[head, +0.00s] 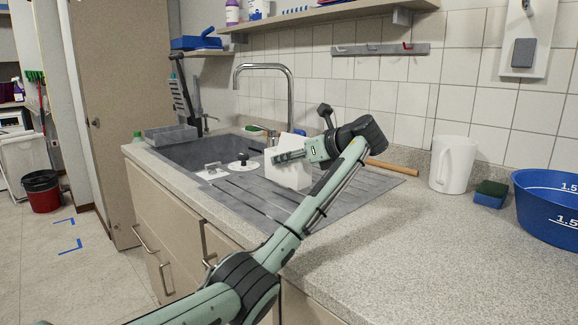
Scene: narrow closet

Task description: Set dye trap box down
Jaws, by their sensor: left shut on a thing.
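A white box (283,178), which I take as the dye trap box, is upright at the sink end of the grey draining board (372,186). My left gripper (290,156) reaches in from the right side of the box and is shut on it near its upper part. The gripper hides part of the box's face. I cannot tell whether the bottom of the box touches the board or hangs just above it. My right gripper is not in view.
The sink basin (196,153) with a tall faucet (290,95) lies left of the box. White fittings with dark knobs (243,162) sit beside it. A white jug (453,165), a sponge (490,193) and a blue basin (548,206) stand right. The front-right counter is clear.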

